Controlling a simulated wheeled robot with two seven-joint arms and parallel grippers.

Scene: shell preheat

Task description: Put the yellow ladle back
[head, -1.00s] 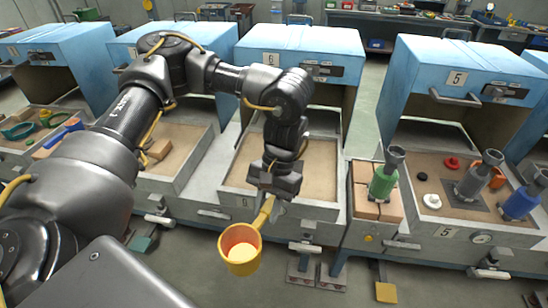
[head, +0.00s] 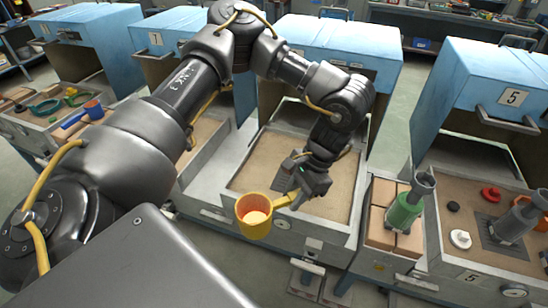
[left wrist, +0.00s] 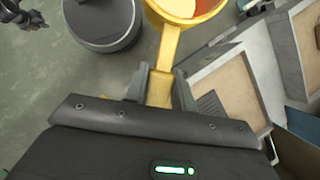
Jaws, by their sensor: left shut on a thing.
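The yellow ladle (head: 245,222) has an orange-yellow cup with a paler yellow inside. My left gripper (head: 297,198) is shut on its handle, with the cup out to the left in the head view. The cup shows in front of the front-left edge of the sand-coloured tray (head: 250,178), apparently in the air. In the left wrist view, the ladle handle (left wrist: 163,60) lies between the two fingers and the cup is cut off by the top edge. A dark claw-like shape at the top left there may be my right gripper (left wrist: 25,18); its jaws are unclear.
A green-bodied tool (head: 405,210) stands on tan bricks (head: 381,194) right of the tray. The station marked 5 (head: 515,97) holds a grey tool (head: 518,222) and red, white and black knobs. Blue hoods stand behind the trays. Several small things lie in the far-left tray.

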